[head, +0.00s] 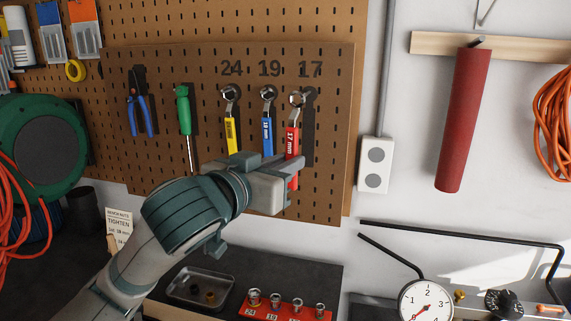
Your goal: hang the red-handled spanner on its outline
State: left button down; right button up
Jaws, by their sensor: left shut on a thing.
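The red-handled spanner (292,141) is upright in front of the small pegboard, under the painted 17. Its ring head is at the top and its red handle reads 17 mm. My left gripper (292,167) is shut on the lower part of the handle. The dark outline (310,122) shows mostly to the right of the spanner, which overlaps its left side. I cannot tell how far the spanner is from the board. My right gripper is not in view.
A blue spanner (267,131) hangs close on the left under 19, and a yellow one (230,131) under 24. A green screwdriver (183,112) and blue pliers (139,112) hang further left. Below are a metal tray (184,299) and a red socket rack (270,314).

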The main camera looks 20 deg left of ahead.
pick_arm(q)
jog(key=shift+w, duration=0.2)
jog(key=shift+w+p, duration=0.4)
jog(key=shift+w, duration=0.4)
jog(key=shift+w+f+b, duration=0.15)
jog(key=shift+w+b, duration=0.15)
jog(key=shift+w, duration=0.05)
jog(key=shift+w+f+b, duration=0.15)
jog(key=shift+w+b, duration=0.7)
jog(key=shift+w, duration=1)
jog(key=w, duration=0.4)
jog(key=shift+f, duration=0.15)
